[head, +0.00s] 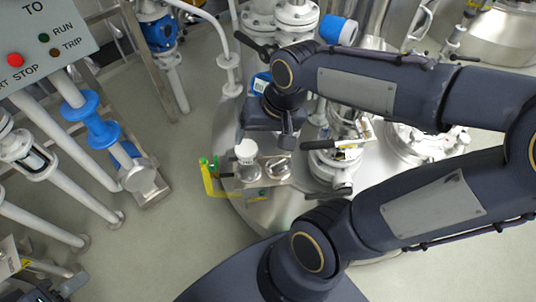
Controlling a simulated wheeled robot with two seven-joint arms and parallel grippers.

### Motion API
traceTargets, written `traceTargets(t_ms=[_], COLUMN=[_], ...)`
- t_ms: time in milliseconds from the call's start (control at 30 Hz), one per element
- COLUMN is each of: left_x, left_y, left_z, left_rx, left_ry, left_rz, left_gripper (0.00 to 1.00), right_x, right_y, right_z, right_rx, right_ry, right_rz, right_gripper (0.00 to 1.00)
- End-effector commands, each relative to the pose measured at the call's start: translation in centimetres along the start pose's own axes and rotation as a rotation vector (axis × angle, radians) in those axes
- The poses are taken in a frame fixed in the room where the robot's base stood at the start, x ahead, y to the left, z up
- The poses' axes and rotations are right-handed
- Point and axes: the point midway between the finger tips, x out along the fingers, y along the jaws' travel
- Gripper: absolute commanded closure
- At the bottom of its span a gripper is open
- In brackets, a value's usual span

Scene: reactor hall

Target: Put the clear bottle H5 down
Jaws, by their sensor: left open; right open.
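A clear bottle with a white cap (246,151) stands upright on a small steel shelf (268,190) at the edge of the round vessel top; its label is too small to read, so I cannot confirm H5. A second clear, round-topped item (279,167) stands just right of it. My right gripper (268,138) is open and empty, just above and behind these two items. Its dark fingers appear apart from the bottle, though the gap is hard to judge. My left gripper is not in view.
A yellow bracket (208,181) with green-topped parts sits left of the shelf. Valves and flanged pipes (335,165) crowd the vessel top to the right. Blue-fitted pipes (100,130) and a control panel (45,40) stand at left. The floor between is clear.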

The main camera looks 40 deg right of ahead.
Motion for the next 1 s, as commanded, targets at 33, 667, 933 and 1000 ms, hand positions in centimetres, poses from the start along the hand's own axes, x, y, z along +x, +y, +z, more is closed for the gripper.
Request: traceTargets(t_ms=[33, 667, 933, 1000], left_x=[0.0, 0.0, -3.8, -5.8], left_y=[0.0, 0.0, 1.7, 2.6], left_z=[0.0, 0.0, -1.9, -2.9], left_rx=[0.0, 0.0, 0.0, 0.0], left_ry=[0.0, 0.0, 0.0, 0.0], left_rz=[0.0, 0.0, 0.0, 0.0], left_gripper=[0.59, 0.59, 0.59, 0.59], right_x=[-0.9, -2.2, -6.6, -8.9], right_y=[0.2, 0.0, -1.2, -1.9], right_z=[1.6, 7.3, 6.6, 6.2], right_rx=[-0.055, -0.327, -0.326, -0.326], right_ry=[0.039, 0.191, 0.191, 0.191], right_rz=[-0.049, -0.228, -0.227, -0.227], right_gripper=[0.2, 0.2, 0.2, 0.2])
